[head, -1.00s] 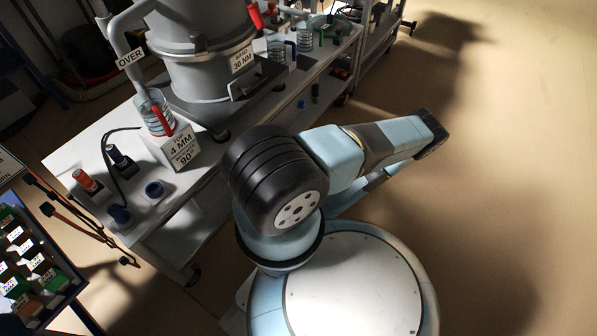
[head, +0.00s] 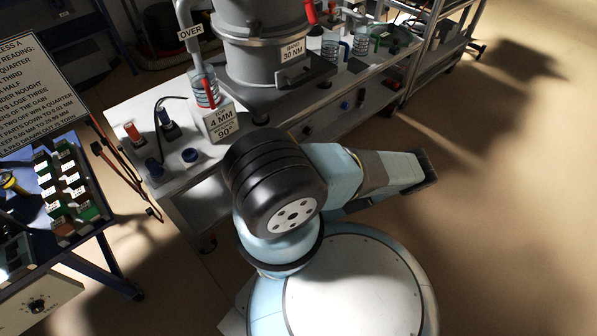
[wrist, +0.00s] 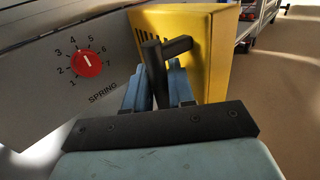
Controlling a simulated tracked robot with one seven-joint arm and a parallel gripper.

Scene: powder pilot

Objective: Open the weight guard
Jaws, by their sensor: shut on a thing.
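In the wrist view a yellow guard (wrist: 218,62) with dark slots in its face stands just ahead, to the right of a grey panel. A black bar handle (wrist: 176,46) projects in front of it. My gripper (wrist: 157,82) has its blue fingers on either side of the handle's stem and is shut on it. The guard's far side is hidden, and I cannot tell whether a weight is behind it.
Left of the guard, the grey panel carries a red spring dial (wrist: 85,63). In the head view a white bench (head: 178,183) holds a grey vessel (head: 258,55) and jars. A blue table (head: 22,205) with small labelled blocks stands at left. Open floor lies at right.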

